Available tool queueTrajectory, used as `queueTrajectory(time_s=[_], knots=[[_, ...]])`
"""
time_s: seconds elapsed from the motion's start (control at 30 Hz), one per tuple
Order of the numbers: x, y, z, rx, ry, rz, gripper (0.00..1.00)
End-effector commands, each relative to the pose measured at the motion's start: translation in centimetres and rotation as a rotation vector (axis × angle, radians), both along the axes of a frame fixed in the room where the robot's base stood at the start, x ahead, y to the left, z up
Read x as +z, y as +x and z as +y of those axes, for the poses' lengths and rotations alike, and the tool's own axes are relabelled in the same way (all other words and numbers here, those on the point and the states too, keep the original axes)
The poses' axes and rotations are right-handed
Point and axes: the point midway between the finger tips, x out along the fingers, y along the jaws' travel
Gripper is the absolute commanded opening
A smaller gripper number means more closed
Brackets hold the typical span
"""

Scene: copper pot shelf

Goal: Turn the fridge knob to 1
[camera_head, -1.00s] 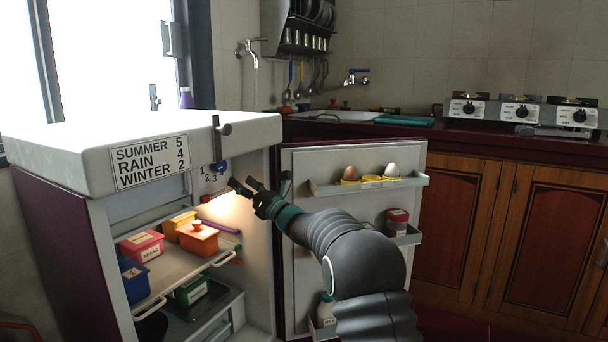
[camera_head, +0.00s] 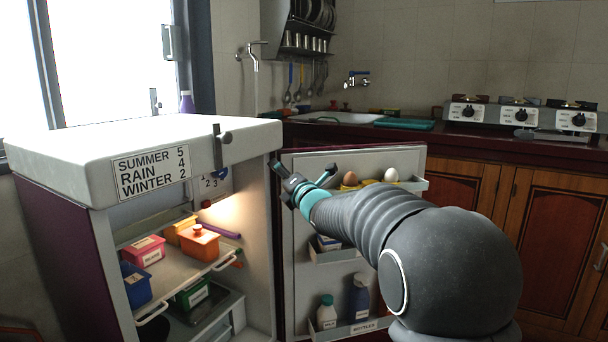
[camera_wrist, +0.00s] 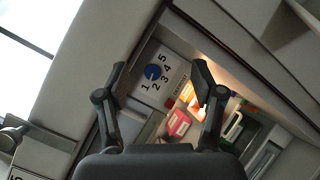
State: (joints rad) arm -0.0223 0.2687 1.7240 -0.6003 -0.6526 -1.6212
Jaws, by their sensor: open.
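The blue fridge knob (camera_wrist: 153,72) sits on a white dial plate with numbers 1 to 5 in the wrist view, inside the open fridge near the top. In the head view the dial plate (camera_head: 213,182) shows only in part, behind the front edge of the fridge top. My gripper (camera_head: 302,170) is open and empty, in front of the open fridge door and to the right of the dial. In the wrist view the open fingers (camera_wrist: 158,80) frame the dial from a distance, touching nothing. Which number the knob points at is too small to tell.
A label (camera_head: 151,173) on the fridge (camera_head: 75,150) reads SUMMER 5, RAIN 4, WINTER 2. An orange container (camera_head: 200,246) and other boxes stand on the shelf below the dial. The open door (camera_head: 300,270) holds eggs and bottles.

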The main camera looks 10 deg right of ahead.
Motion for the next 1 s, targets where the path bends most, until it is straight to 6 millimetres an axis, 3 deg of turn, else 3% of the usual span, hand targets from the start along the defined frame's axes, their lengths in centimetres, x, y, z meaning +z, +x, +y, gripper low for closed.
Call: queueTrajectory(time_s=[0.23,0.5,1.0], knots=[[1.4,-3.2,-2.5,-0.094,0.18,0.162,0.68],[1.4,-6.0,-4.4,-0.172,0.334,0.288,0.68],[1.3,-6.8,-4.9,-0.197,0.383,0.324,0.68]])
